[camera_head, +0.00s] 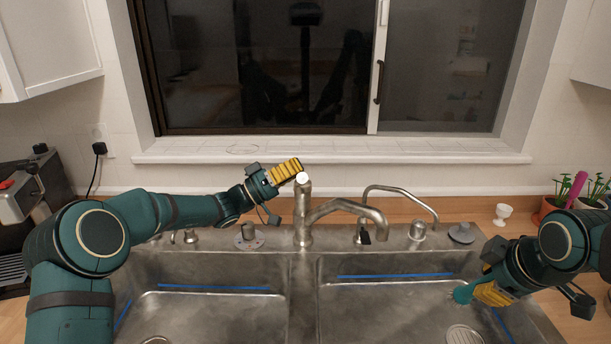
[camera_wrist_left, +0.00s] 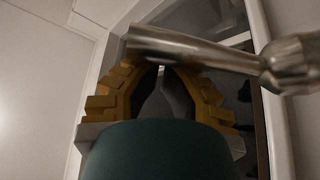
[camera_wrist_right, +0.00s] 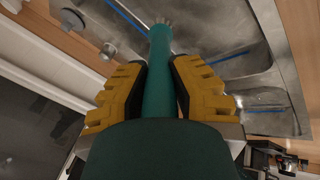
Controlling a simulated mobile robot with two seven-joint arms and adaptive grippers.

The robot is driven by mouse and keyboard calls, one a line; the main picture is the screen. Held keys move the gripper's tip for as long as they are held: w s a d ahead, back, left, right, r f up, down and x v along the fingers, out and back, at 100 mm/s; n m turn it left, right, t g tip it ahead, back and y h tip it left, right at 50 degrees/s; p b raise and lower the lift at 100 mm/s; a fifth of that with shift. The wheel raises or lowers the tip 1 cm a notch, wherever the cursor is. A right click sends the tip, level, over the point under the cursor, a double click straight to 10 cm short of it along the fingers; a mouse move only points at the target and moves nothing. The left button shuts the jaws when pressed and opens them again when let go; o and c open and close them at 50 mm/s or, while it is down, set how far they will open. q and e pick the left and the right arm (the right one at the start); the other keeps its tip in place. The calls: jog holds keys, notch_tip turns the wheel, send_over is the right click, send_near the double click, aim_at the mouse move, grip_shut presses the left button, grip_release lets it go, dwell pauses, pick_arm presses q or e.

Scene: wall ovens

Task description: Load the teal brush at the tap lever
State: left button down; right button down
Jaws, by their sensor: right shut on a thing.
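My right gripper (camera_head: 484,294) is shut on the teal brush (camera_head: 462,294) above the right side of the right sink basin. In the right wrist view the teal handle (camera_wrist_right: 159,75) runs out between the yellow fingers, with its pale head at the far end over the sink. My left gripper (camera_head: 290,171) is at the top of the tap, beside the tap lever (camera_head: 302,179). In the left wrist view the metal lever (camera_wrist_left: 200,50) crosses the fingertips, which look drawn together with nothing held between them. Whether they touch the lever is unclear.
The spout (camera_head: 345,207) curves over the right basin (camera_head: 390,290); the left basin (camera_head: 215,310) is empty. A thin second faucet (camera_head: 405,191) stands behind. A white cup (camera_head: 502,214) and potted plants (camera_head: 560,200) stand at the right. The window sill (camera_head: 330,151) runs behind.

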jog(key=shift+f+b, duration=1.55)
jog(key=shift+f, duration=0.45)
